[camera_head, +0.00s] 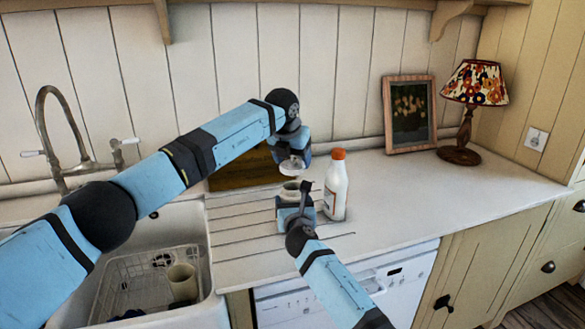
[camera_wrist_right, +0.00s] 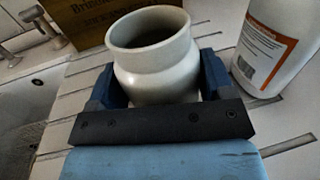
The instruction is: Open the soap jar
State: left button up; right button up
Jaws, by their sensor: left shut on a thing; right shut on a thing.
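The soap jar (camera_wrist_right: 158,72) is a cream, round-shouldered pot, upright with its mouth uncovered in the right wrist view. It also shows in the head view (camera_head: 290,188), partly hidden by my right gripper. My right gripper (camera_wrist_right: 160,88) is shut on the jar's body, one finger on each side. My left gripper (camera_head: 293,160) is shut on a pale round lid (camera_head: 292,168). It holds the lid in the air above the jar, apart from the rim.
A white bottle with an orange cap (camera_head: 336,188) stands close right of the jar. A wooden box (camera_head: 240,178) is behind. The sink (camera_head: 205,260) with a wire rack is at left. A framed picture (camera_head: 409,115) and lamp (camera_head: 466,120) stand back right; the right counter is clear.

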jog(key=o, duration=1.3)
jog(key=shift+s, duration=0.1)
